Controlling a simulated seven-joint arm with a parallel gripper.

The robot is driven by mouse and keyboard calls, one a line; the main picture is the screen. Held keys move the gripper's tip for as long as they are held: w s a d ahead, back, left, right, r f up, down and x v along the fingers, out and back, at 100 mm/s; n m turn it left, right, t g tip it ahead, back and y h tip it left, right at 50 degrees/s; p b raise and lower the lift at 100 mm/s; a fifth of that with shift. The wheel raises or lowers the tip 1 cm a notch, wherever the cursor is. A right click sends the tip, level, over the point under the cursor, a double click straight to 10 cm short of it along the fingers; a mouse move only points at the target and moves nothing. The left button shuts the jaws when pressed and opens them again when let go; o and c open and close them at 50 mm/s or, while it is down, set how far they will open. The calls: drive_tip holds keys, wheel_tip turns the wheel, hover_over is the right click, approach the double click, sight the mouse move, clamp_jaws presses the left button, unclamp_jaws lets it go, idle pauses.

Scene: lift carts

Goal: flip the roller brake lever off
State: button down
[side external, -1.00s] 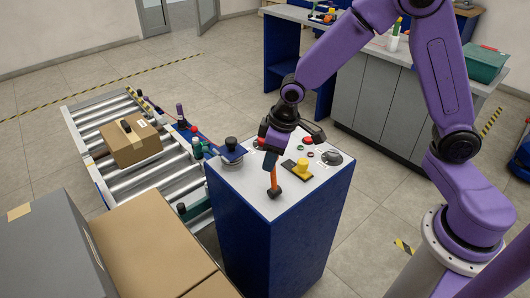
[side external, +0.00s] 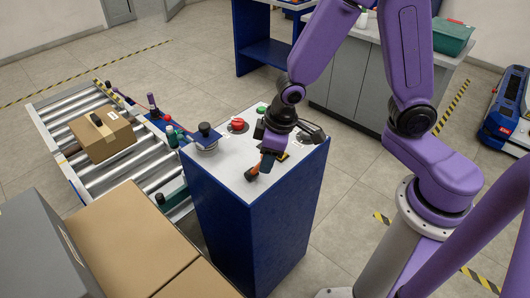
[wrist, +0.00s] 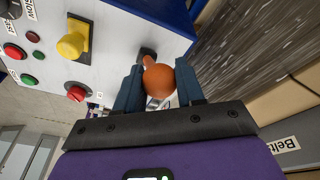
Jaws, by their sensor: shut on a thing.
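The orange-handled lever (side external: 254,171) stands on a dark base near the front of the white top of the blue control cabinet (side external: 245,230). It leans to the right, up toward my gripper (side external: 266,165). In the wrist view its rounded orange end (wrist: 158,81) sits between my two dark blue fingers, which are shut on it. Its dark base (wrist: 146,55) shows just beyond. No label naming this lever is readable, and the fingers hide part of the handle in the side view.
A yellow control (wrist: 72,44) and red buttons (wrist: 76,93) share the panel. A red knob (side external: 238,124) and a black-knobbed control (side external: 205,131) stand on its left side. A roller conveyor (side external: 118,158) with a carton (side external: 102,137) lies to the left.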

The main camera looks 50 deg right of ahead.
drive_tip(key=shift+s+a+f, duration=0.1)
drive_tip(key=shift+s+a, duration=0.1)
drive_tip(key=c, duration=0.7)
unclamp_jaws()
drive_tip(key=shift+c, duration=0.2)
drive_tip(key=shift+w+d, duration=0.1)
drive_tip(key=shift+r, duration=0.6)
drive_tip(key=v, duration=1.6)
drive_tip(key=shift+r, duration=0.15)
drive_tip(key=s+d+f+n+g, duration=0.1)
drive_tip(key=s+d+f+n, duration=0.1)
drive_tip(key=s, duration=0.5)
drive_tip(key=s+d+f+n+g, duration=0.1)
drive_tip(key=s+d+f+n, duration=0.2)
drive_tip(key=s, duration=0.5)
drive_tip(key=shift+s+d+f+n+h, duration=0.35)
drive_tip(key=shift+d+f, duration=0.15)
drive_tip(key=shift+f, duration=0.15)
